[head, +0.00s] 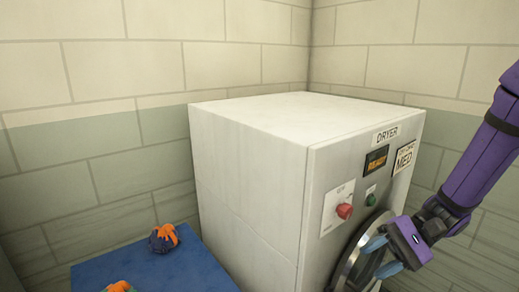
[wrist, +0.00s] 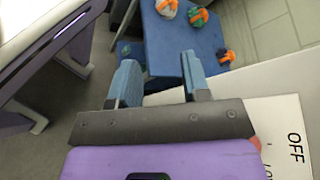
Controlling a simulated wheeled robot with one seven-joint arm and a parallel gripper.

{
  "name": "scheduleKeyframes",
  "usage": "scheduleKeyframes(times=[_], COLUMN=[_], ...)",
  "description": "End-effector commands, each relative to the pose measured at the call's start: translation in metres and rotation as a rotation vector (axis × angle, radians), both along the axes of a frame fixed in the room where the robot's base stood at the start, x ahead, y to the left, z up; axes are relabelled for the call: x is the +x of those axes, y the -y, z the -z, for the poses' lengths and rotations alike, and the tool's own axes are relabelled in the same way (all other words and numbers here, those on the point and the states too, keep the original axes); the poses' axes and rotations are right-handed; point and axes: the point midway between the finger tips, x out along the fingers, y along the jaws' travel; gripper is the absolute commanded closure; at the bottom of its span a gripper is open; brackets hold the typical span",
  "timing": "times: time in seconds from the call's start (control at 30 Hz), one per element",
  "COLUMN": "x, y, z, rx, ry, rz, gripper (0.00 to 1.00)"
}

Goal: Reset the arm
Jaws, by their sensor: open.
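My arm comes in from the right of the head view and is purple. My gripper (head: 381,257) is at the lower right, in front of the round metal door (head: 348,270) of a white dryer. Its two blue fingers are apart with nothing seen between them. In the wrist view, my gripper (wrist: 161,82) also shows open and empty, with the dryer's white front panel (wrist: 284,125) close on the right. I cannot tell whether a finger touches the door.
The dryer (head: 250,130) has a red knob (head: 344,211) and a green button (head: 370,200). A blue table (head: 180,270) stands at its left, holding dark bags with orange straps (head: 163,238). Several bags (wrist: 197,17) show in the wrist view. Brick walls (head: 90,70) close off the back.

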Motion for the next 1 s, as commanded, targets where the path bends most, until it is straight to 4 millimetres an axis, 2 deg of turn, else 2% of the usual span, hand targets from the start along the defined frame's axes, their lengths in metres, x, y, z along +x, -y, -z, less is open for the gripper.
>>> scheduleKeyframes(times=[0.5, 1.0], x=[-0.046, -0.081], y=[0.017, 0.049], z=[-0.063, -0.135], rx=[-0.498, -0.935], ry=[0.332, 0.751], rz=[-0.238, -0.271], gripper=[0.57, 0.57])
